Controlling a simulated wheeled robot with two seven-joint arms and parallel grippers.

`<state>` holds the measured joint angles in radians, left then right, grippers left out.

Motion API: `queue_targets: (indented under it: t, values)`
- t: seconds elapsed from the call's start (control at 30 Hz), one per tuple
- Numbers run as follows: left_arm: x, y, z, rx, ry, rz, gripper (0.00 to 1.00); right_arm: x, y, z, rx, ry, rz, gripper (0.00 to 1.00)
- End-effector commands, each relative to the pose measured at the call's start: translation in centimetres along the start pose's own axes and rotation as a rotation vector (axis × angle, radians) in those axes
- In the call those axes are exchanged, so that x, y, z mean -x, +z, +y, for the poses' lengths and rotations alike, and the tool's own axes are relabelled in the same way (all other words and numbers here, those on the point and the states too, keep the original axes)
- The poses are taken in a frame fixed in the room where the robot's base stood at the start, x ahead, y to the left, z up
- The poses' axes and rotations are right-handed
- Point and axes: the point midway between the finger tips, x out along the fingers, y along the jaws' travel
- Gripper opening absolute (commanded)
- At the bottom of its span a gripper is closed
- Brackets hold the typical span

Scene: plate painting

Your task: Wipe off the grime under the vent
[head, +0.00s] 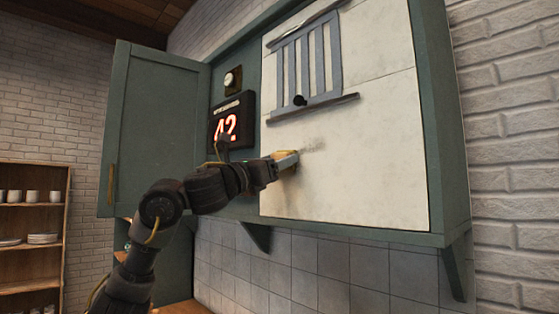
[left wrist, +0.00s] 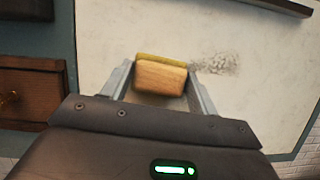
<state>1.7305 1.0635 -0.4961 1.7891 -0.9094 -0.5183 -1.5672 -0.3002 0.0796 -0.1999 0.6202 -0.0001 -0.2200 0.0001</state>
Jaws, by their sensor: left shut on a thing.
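My left gripper (head: 288,160) reaches up from the left to the white panel (head: 370,150) of the wall cabinet. It is shut on a block (left wrist: 160,76) with a wooden back and a yellowish pad, which faces the panel in the left wrist view. The block also shows in the head view (head: 285,156), partly hidden by the fingers. The grey grime (head: 312,145) lies just right of the block, below the vent (head: 310,60). It also shows in the left wrist view (left wrist: 217,65). I cannot tell whether the pad touches the panel. My right gripper is not in view.
A ledge (head: 312,108) with a dark knob above it juts out under the vent. A green cabinet door (head: 155,135) stands open at the left, beside a display reading 42 (head: 229,125). Shelves with cups and plates (head: 30,225) stand far left. The panel's lower right is clear.

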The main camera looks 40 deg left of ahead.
Motion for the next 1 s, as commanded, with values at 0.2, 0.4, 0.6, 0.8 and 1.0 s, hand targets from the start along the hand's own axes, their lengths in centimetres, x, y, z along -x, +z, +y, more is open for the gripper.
queue_targets:
  t: [0.2, 0.4, 0.6, 0.8, 1.0]
  values:
    - [-0.6, 1.4, 0.1, 0.001, 0.000, 0.001, 0.41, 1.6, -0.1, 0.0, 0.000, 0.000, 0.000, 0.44]
    - [-0.6, 1.3, 0.0, 0.001, -0.001, 0.001, 0.41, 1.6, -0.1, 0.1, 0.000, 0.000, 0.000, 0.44]
    - [-0.6, 1.6, -1.6, 0.000, -0.003, -0.001, 0.41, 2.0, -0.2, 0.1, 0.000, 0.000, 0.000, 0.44]
    - [-0.6, 1.8, -3.3, -0.001, -0.003, -0.001, 0.41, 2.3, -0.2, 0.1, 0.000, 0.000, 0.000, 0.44]
    - [-0.6, 1.8, -3.9, 0.001, -0.001, 0.000, 0.41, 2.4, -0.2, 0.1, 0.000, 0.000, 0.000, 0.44]
